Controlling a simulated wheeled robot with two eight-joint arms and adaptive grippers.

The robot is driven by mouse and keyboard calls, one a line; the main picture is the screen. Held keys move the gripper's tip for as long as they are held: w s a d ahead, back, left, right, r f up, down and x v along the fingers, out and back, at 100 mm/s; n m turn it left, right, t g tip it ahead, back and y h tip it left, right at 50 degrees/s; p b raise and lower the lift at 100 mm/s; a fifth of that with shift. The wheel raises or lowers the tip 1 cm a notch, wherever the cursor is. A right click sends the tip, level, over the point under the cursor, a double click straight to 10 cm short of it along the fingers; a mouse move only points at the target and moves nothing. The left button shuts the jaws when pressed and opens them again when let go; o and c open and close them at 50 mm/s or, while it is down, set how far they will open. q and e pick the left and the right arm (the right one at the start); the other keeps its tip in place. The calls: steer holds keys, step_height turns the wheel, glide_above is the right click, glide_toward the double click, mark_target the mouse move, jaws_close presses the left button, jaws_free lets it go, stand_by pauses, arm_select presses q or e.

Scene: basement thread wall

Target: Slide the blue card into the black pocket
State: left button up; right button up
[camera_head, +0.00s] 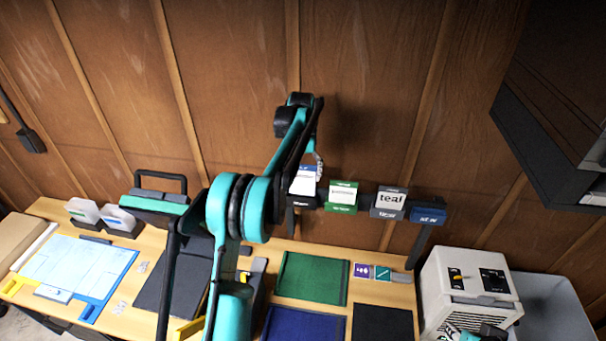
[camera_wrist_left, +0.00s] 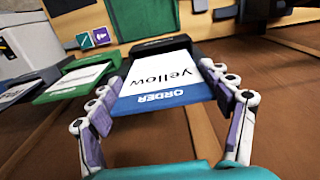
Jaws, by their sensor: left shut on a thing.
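The blue card (camera_wrist_left: 160,82) has a white face reading "Yellow" and a blue band reading "ORDER". My left gripper (camera_wrist_left: 157,78) is shut on it, one finger along each side. In the head view the card (camera_head: 304,181) shows at the left end of a row of pockets, partly covered by my arm. The black pocket (camera_wrist_left: 160,46) is at the card's far end in the wrist view. The card lines up with it, but how far it is inside I cannot tell.
A green pocket (camera_head: 341,208) and a grey pocket (camera_head: 388,213) hold cards. A blue pocket (camera_head: 428,216) ends the row. Below are a green mat (camera_head: 312,278) and a black mat (camera_head: 383,322). A white machine (camera_head: 465,275) stands right. Part of my right arm (camera_head: 487,333) shows at the bottom edge.

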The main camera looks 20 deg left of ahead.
arm_select(q)
step_height(320, 180, up, 4)
steer(key=shift+f+p, duration=0.1)
steer(key=shift+p, duration=1)
steer(key=o, duration=0.7)
steer(key=shift+w+d+r, duration=0.1)
steer(key=shift+r, duration=5.95)
